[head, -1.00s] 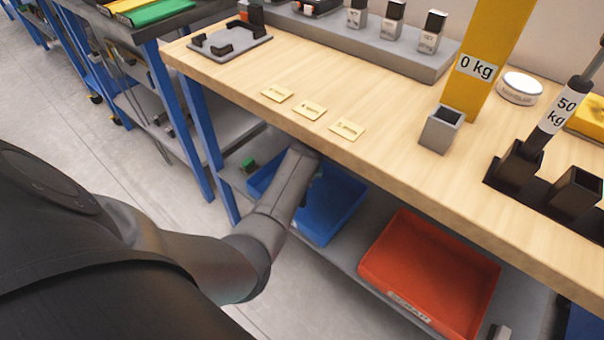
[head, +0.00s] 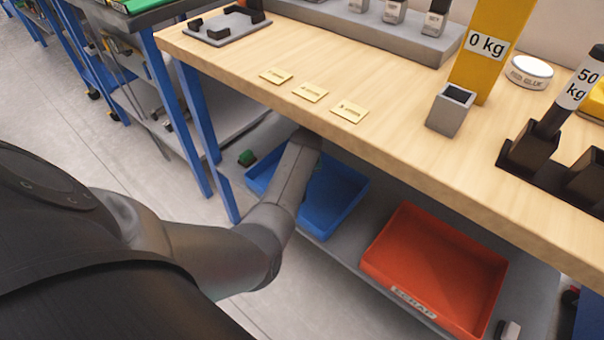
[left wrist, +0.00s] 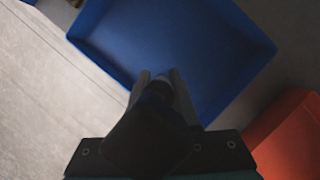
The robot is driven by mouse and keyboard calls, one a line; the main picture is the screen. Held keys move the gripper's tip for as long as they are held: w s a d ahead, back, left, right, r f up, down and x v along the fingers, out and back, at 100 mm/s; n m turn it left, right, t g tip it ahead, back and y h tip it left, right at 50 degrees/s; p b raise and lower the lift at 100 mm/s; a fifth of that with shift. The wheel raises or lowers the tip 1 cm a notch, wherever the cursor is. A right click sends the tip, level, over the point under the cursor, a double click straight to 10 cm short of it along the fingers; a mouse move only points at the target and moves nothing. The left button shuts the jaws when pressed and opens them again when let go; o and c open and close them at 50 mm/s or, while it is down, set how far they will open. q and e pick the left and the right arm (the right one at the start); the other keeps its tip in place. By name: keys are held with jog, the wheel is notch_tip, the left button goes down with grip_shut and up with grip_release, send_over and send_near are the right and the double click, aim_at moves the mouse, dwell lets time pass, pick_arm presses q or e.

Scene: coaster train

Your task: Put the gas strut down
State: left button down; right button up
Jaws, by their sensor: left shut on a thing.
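The gripper is above the blue bin (left wrist: 232,30); whether the strut touches the bin floor I cannot tell. In the head view the blue bin (head: 338,212) sits on the lower shelf, and my left arm reaches down to it, with the gripper hidden under the tabletop. Another dark strut labelled 50 kg (head: 578,88) stands in a black holder (head: 525,155) on the bench. My right gripper is not seen.
A red scrap bin (head: 435,265) stands right of the blue bin on the shelf (head: 335,255). The wooden benchtop (head: 400,125) overhangs the shelf. A grey square cup (head: 450,112), yellow 0 kg post (head: 490,25) and several small yellow plates are on top.

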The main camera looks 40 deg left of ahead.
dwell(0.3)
pick_arm(q)
jog(key=shift+f, duration=0.55)
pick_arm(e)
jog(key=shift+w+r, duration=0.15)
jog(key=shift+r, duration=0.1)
pick_arm(q)
jog(key=c, duration=0.7)
grip_release()
jog(key=shift+o, duration=0.2)
